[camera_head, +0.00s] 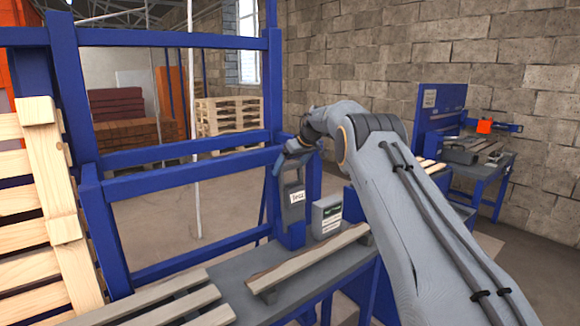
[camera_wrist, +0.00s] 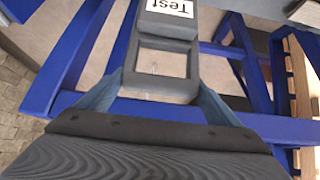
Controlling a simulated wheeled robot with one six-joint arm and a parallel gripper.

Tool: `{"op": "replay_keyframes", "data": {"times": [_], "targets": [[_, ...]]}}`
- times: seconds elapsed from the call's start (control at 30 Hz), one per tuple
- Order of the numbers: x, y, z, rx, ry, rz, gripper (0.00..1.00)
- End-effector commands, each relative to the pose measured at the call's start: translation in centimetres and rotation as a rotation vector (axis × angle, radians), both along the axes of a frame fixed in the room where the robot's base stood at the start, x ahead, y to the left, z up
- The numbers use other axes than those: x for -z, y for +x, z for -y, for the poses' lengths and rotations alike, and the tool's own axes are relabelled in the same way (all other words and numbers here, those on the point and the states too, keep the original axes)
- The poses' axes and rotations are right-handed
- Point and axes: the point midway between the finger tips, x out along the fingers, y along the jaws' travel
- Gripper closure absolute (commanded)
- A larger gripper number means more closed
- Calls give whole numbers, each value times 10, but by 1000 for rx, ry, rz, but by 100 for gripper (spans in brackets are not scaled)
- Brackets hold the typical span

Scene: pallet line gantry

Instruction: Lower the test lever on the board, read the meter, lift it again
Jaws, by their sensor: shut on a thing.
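The test lever (camera_wrist: 165,45) is a grey rectangular frame with an open middle, by a white label (camera_wrist: 171,8) reading "Test". In the head view the label (camera_head: 297,197) sits on the grey-blue board (camera_head: 292,225), and the lever rises above it, partly hidden by my wrist. My gripper (camera_wrist: 158,85) is shut on the lever's end bar, one finger on each side. In the head view my gripper (camera_head: 294,152) is at the lever's top. The meter (camera_head: 327,215) is a small grey box right of the board; its reading is too small to make out.
A blue frame (camera_head: 170,155) stands left of the board. Wooden slats lie on the grey bench (camera_head: 235,290) in front, and a pallet (camera_head: 35,215) leans at the left. A second blue workbench (camera_head: 480,165) stands at the right by the block wall.

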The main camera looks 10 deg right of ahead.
Motion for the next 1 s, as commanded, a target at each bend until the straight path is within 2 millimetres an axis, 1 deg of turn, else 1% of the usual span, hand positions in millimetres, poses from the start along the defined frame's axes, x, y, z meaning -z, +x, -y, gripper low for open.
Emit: {"op": "replay_keyframes", "data": {"times": [0.03, 0.3, 0.33, 0.4, 0.73, 0.87, 1.0], "targets": [[8, 0, 1, 3, -3, -7, 54], [8, 1, -5, -2, -2, -3, 54], [8, 1, -6, -2, -2, -3, 12], [8, 1, -6, -3, -2, -2, 1], [0, 0, -5, -3, -1, 3, 0], [-9, -5, -1, -2, -1, 4, 0], [-23, -15, 5, -2, -2, 5, 0]]}}
